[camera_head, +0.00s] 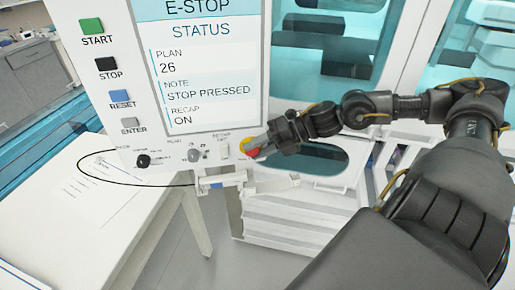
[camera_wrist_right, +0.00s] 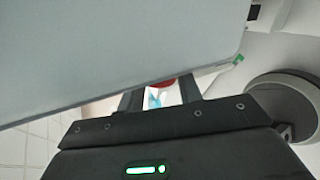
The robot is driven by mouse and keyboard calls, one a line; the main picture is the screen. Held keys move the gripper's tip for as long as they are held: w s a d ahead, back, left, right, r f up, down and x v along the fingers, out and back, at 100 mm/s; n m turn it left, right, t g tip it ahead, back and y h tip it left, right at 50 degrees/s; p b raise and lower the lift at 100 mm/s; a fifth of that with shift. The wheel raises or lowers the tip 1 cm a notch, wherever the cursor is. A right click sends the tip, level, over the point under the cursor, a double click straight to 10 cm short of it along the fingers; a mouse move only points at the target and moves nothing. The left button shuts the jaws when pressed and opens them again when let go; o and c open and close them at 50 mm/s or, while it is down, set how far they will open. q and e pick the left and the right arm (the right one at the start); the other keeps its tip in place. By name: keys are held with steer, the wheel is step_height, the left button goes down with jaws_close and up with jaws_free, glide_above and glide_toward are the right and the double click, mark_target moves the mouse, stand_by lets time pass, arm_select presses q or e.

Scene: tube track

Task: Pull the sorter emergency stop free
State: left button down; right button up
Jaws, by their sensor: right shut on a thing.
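The emergency stop (camera_head: 250,146) is a red button on a yellow base at the lower right corner of the white control panel (camera_head: 204,141). My right gripper (camera_head: 259,148) reaches in from the right and is shut on the red button. In the right wrist view, a bit of the red button (camera_wrist_right: 163,82) shows between the two dark fingers of my right gripper (camera_wrist_right: 160,95); the panel's edge covers much of the rest. The panel's screen (camera_head: 209,65) reads E-STOP STATUS, plan 26, note STOP PRESSED, recap ON. My left gripper is not in view.
Green START (camera_head: 92,26), black STOP (camera_head: 105,64), blue RESET (camera_head: 119,96) and grey ENTER (camera_head: 130,122) buttons line the panel's left side. A black knob (camera_head: 143,160) and a selector (camera_head: 194,155) sit along its bottom. A white table (camera_head: 120,225) with papers stands at lower left.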

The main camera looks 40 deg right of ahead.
steer(key=shift+s+a+p, duration=0.15)
steer(key=shift+s+p, duration=0.2)
steer(key=shift+p, duration=0.1)
steer(key=o, duration=1.1)
steer(key=shift+o, duration=0.2)
steer(key=shift+w, duration=0.1)
steer(key=b+v, duration=0.1)
steer(key=v, duration=0.9)
steer(key=shift+d+r, duration=0.2)
steer(key=shift+d, duration=0.1)
